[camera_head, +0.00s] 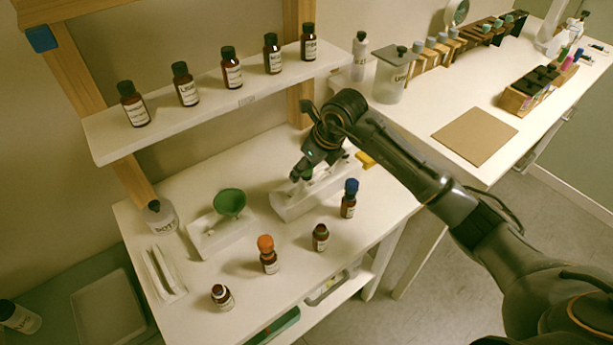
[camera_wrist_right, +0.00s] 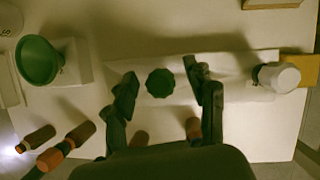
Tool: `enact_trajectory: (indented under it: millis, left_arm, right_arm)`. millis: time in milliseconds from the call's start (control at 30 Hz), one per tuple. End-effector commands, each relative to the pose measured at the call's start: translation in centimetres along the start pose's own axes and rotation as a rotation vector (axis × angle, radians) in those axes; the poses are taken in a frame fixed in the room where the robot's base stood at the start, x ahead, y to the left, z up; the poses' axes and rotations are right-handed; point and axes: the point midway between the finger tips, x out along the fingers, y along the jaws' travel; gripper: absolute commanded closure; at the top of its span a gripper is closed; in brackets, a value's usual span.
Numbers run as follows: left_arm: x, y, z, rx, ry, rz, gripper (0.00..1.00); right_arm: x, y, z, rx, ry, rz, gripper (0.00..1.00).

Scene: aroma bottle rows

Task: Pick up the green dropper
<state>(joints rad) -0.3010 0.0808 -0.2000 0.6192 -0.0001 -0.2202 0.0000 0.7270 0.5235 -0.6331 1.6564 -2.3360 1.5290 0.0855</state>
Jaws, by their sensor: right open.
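The green dropper (camera_wrist_right: 160,83) shows from above in the right wrist view as a dark green ribbed cap. It stands in a white rack (camera_head: 291,207) on the table. My right gripper (camera_wrist_right: 164,76) is open, with one finger on each side of the dropper and a visible gap to both. In the head view my right gripper (camera_head: 304,170) is low over the rack and largely hides the dropper. My left gripper is in neither view.
A green funnel (camera_head: 229,203) stands left of the rack. Bottles with blue (camera_head: 350,186) and orange (camera_head: 267,243) tops stand in front, beside smaller brown bottles. A shelf (camera_head: 215,103) with several brown bottles is behind. A white-capped item (camera_wrist_right: 278,77) is at the rack's right end.

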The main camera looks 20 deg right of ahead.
Motion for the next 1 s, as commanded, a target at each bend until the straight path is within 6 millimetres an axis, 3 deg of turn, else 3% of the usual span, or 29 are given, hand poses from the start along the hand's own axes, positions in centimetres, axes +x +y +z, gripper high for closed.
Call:
enact_trajectory:
  millis: [67, 300, 333, 733, 1000]
  left_arm:
    - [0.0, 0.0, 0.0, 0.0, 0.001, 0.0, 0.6]
    - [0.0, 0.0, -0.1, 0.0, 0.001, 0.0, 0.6]
    - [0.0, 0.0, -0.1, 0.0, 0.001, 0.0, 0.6]
    - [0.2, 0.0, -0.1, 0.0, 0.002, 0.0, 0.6]
    - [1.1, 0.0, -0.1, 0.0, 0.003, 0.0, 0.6]
  right_arm:
    - [0.0, 0.0, 0.0, 0.0, 0.0, 0.0, 0.45]
    - [0.0, 0.0, 0.0, 0.001, 0.0, 0.0, 0.79]
    - [0.0, 0.0, 0.0, 0.001, 0.0, 0.0, 0.8]
    - [-0.5, -0.1, 0.2, 0.001, -0.002, -0.002, 0.8]
    - [-4.9, -0.1, 2.3, -0.001, -0.005, -0.004, 0.8]
